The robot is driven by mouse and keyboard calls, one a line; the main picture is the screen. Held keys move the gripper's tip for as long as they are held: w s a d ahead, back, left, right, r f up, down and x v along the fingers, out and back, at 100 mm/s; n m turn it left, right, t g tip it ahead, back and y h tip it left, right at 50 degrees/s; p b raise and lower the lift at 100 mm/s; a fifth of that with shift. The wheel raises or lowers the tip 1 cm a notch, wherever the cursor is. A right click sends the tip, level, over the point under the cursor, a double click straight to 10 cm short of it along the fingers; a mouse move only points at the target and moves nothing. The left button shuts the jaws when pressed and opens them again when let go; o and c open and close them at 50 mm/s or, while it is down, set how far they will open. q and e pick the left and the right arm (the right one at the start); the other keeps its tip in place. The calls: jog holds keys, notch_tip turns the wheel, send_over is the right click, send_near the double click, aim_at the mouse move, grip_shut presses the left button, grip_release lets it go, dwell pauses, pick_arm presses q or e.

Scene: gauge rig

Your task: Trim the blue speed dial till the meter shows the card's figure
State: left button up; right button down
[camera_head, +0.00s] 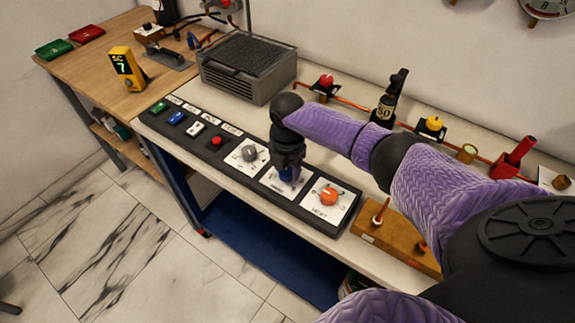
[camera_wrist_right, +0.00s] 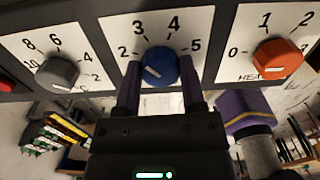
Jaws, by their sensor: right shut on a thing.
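The blue speed dial (camera_wrist_right: 160,66) sits on a white plate with the figures 2, 3, 4 and 5 around it. My right gripper (camera_wrist_right: 160,80) is shut on the dial, one finger on each side. In the head view the dial (camera_head: 287,174) is partly hidden under my right gripper (camera_head: 288,168). A yellow handheld meter (camera_head: 122,69) stands on the wooden table and its display seems to read 7. I cannot pick out the card. My left gripper is out of view.
A grey dial (camera_head: 250,153) and an orange heat dial (camera_head: 328,196) flank the blue one closely. Coloured buttons, with a red one (camera_head: 216,141) nearest, line the panel. A wooden block (camera_head: 385,235) with red-topped pegs and a grey ribbed box (camera_head: 246,68) stand nearby.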

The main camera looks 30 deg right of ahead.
aim_at(287, 170)
jog(key=shift+n, duration=0.6)
jog(key=shift+c, duration=0.9)
grip_release()
notch_tip(287, 170, up, 10)
jog(key=p, duration=0.3)
